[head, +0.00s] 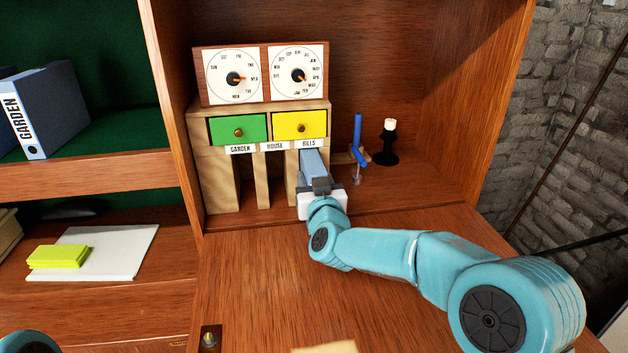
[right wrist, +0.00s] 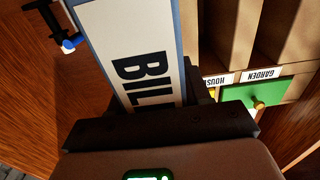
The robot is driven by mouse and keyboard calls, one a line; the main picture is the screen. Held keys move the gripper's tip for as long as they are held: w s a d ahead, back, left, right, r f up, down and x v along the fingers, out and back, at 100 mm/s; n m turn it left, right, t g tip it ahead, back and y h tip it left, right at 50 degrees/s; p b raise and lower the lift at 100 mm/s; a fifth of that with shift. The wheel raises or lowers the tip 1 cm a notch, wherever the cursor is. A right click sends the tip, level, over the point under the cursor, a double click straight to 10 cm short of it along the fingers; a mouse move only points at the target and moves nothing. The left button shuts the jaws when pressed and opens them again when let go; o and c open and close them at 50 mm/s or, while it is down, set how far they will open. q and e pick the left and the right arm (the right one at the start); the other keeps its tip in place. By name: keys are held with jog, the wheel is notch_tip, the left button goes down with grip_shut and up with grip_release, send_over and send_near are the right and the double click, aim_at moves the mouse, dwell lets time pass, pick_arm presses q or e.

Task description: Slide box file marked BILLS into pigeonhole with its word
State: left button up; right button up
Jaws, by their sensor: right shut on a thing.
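The BILLS box file (head: 314,161) is blue with a white spine label. In the right wrist view its label (right wrist: 135,60) shows the letters BIL, with the rest hidden by my gripper. My right gripper (head: 320,187) is shut on its near end. The file's far end is at the pigeonhole under the BILLS word label (head: 309,143), the rightmost of three in the wooden unit (head: 222,185). I cannot tell how far inside it is. My left gripper is out of view.
The GARDEN (head: 240,149) and HOUSE (head: 274,146) pigeonholes lie to the left, under green and yellow drawers. A GARDEN box file (head: 48,112) is on the left shelf.

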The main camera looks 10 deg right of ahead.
jog(key=shift+w+r+p, duration=0.1)
jog(key=shift+w+p, duration=0.75)
jog(key=shift+w, duration=0.85)
dwell(2.1)
jog(key=shift+s, duration=0.1)
jog(key=s+b, duration=0.4)
jog(key=s, duration=0.8)
dwell(1.8)
jog(key=shift+b, duration=0.4)
dwell(0.7)
